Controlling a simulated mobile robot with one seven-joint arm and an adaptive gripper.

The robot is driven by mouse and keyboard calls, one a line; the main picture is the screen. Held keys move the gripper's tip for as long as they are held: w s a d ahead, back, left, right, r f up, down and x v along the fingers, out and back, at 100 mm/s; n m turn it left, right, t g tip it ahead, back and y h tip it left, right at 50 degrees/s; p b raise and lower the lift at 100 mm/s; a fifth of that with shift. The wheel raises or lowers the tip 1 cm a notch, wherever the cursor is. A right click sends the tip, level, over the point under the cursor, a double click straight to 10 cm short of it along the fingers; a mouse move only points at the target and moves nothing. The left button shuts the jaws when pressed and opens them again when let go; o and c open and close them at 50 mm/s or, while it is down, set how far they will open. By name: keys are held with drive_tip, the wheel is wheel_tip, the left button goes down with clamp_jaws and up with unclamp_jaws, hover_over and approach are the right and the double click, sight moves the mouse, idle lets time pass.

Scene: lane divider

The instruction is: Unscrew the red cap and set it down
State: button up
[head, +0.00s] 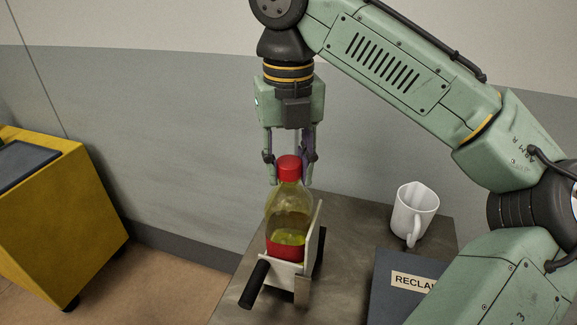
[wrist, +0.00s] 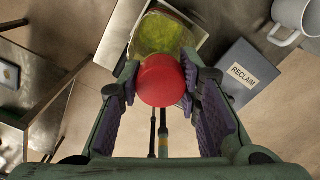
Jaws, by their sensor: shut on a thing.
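The red cap (head: 289,168) is at the top of a clear bottle (head: 288,205) with yellow-green liquid and a red band near its base. My gripper (head: 290,170) points down and is shut on the cap, with a finger on each side. In the wrist view, the cap (wrist: 161,80) sits between the fingertips of my gripper (wrist: 160,85), with the bottle (wrist: 165,32) behind it. The bottle stands upright in a white holder (head: 314,240) with black handles. I cannot tell whether the cap is still threaded on the neck.
The grey table (head: 345,235) carries the holder, a white mug (head: 413,212) at the right and a dark box (head: 390,285) labelled RECLAIM at the front right. Some tabletop is bare between holder and mug. A yellow cabinet (head: 60,220) stands apart at the left.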

drive_tip(key=shift+n, duration=0.5)
drive_tip(key=shift+n, duration=0.9)
drive_tip(key=shift+n, duration=0.8)
drive_tip(key=o, duration=0.9)
drive_tip(key=shift+o, duration=0.2)
drive_tip(key=shift+m, duration=0.9)
